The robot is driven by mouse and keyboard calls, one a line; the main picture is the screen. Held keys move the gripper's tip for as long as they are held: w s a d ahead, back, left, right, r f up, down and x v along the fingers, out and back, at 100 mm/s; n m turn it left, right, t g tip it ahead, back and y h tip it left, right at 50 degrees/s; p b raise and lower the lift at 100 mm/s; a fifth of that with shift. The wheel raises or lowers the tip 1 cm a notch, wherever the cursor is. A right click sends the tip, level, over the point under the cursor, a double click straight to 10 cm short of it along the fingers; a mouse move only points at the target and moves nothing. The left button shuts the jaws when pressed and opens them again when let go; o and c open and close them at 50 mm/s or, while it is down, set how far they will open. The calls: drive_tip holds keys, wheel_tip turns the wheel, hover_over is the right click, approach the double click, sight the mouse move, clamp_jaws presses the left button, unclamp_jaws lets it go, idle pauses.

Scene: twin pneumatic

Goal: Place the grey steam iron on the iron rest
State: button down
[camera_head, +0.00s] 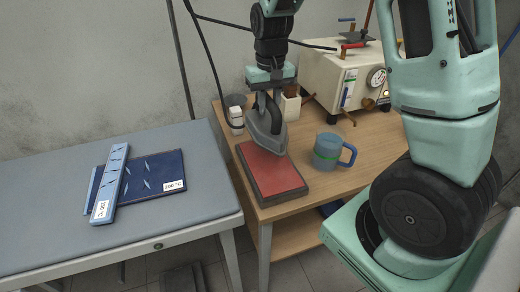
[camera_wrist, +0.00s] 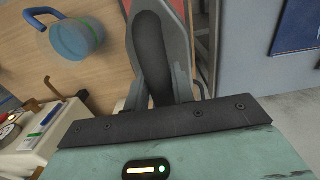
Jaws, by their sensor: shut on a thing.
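The grey steam iron (camera_head: 263,128) is held by my gripper (camera_head: 268,92) at its handle. Its sole tilts down over the back part of the iron rest, and I cannot tell whether it touches. The iron rest (camera_head: 280,182) is a red pad in a dark frame on the wooden table's left front. In the wrist view the iron (camera_wrist: 180,50) fills the upper middle, with its dark handle close to my gripper. A strip of the red rest (camera_wrist: 205,10) shows behind it.
A blue-green mug (camera_head: 328,152) stands right of the rest on the wooden table (camera_head: 372,150). A cream machine with a gauge (camera_head: 345,85) and small containers (camera_head: 237,115) stand behind.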

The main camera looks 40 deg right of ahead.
sight(268, 133)
drive_tip(key=shift+w+f, duration=0.2)
drive_tip(key=shift+f+p, duration=0.5)
drive_tip(key=shift+f, duration=4.15)
drive_tip(key=shift+f, duration=0.15)
drive_tip(key=c, duration=1.2)
unclamp_jaws()
